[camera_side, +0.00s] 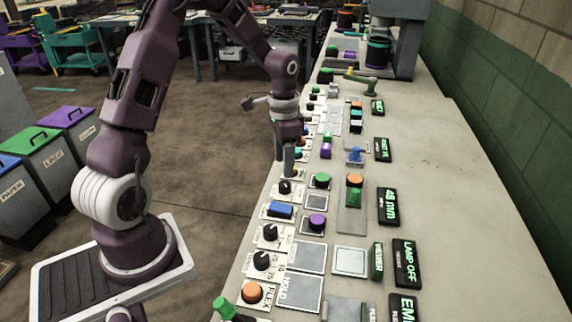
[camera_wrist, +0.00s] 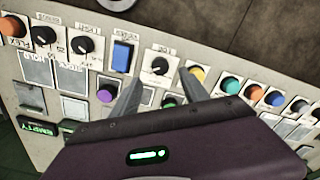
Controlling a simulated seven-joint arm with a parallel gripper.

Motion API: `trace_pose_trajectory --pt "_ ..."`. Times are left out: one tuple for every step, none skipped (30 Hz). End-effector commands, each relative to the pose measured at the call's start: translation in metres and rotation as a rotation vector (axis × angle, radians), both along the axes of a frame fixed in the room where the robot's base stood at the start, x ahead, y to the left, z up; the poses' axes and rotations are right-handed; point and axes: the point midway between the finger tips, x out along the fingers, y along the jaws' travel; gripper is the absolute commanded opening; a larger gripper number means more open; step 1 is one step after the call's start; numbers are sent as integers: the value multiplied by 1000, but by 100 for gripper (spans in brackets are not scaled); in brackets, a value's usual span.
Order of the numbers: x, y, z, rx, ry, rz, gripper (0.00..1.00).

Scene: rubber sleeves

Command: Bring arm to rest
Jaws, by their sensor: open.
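My purple arm reaches over the long grey bench, with my gripper (camera_side: 289,168) pointing down above the row of knobs and buttons. In the wrist view my gripper (camera_wrist: 161,78) shows two grey fingers set apart, with nothing seen between them. Beyond the fingertips is a black knob (camera_wrist: 160,66) on a white plate. A blue rocker switch (camera_wrist: 122,56) lies to the left of the fingers and a yellow button (camera_wrist: 197,73) to the right. I cannot tell the exact height of the fingertips above the panel.
The bench (camera_side: 455,165) is bare toward the green wall. An orange button (camera_side: 252,292), a purple button (camera_side: 317,222) and lit displays (camera_side: 406,263) line the panel. A grey machine (camera_side: 393,38) stands at the far end. Lidded bins (camera_side: 45,150) stand on the floor at left.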

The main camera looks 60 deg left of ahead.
Motion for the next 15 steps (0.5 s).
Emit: trace_pose_trajectory --pt "-1 -3 8 10 -9 0 53" --pt "-3 -8 17 20 -17 3 53" --pt "-7 -15 34 40 -36 10 53" --pt "-12 -23 51 57 -55 19 53" --pt "-20 -33 69 74 -77 29 53" --pt "-33 -47 93 94 -111 49 53" --pt "-45 -59 110 105 -140 65 53" --pt "-58 -70 125 111 -169 83 53" --pt "-76 -84 143 114 -211 108 53" --pt "-91 -93 154 111 -242 127 53" --pt "-106 -103 164 105 -275 145 53" --pt "-126 -114 174 89 -315 169 53" --pt "-141 -122 180 75 -345 185 53" --pt "-155 -128 184 57 -372 201 53" --pt "-171 -136 187 32 -402 217 53"
